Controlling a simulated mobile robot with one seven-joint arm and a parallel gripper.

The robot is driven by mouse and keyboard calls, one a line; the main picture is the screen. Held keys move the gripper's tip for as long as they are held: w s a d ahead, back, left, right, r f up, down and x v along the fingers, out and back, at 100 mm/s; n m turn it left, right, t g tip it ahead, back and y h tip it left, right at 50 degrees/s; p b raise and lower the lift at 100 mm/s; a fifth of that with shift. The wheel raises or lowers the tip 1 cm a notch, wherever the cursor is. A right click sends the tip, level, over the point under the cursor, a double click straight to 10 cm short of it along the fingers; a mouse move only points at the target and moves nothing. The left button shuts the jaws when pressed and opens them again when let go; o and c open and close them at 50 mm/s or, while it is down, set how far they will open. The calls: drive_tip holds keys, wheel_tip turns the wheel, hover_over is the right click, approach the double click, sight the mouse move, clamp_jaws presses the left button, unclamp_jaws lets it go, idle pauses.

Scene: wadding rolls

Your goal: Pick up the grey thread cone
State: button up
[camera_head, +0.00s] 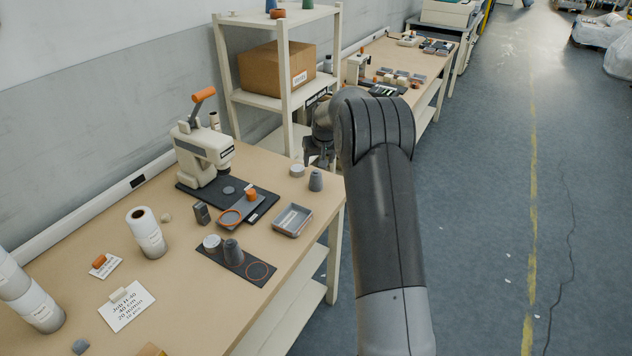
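A grey thread cone (316,181) stands upright on the tan table near its back right edge. My gripper (319,159) points down just above this cone. Its fingers look spread apart with nothing between them, though they are small and dark here.
A white-lidded round piece (297,170) stands close beside the cone. A grey tray (292,220) lies in front of it. A press (204,149) with an orange handle stands left. A shelf post (287,122) rises behind the gripper.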

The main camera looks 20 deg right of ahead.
sight(316, 172)
drive_tip(key=x, duration=0.4)
drive_tip(key=shift+f, duration=0.3)
drive_tip(key=shift+a+x, duration=0.2)
drive_tip(key=shift+x, duration=2.5)
drive_tip(key=shift+s, duration=0.2)
drive_tip(key=shift+c, duration=0.2)
drive_tip(key=c, duration=1.1)
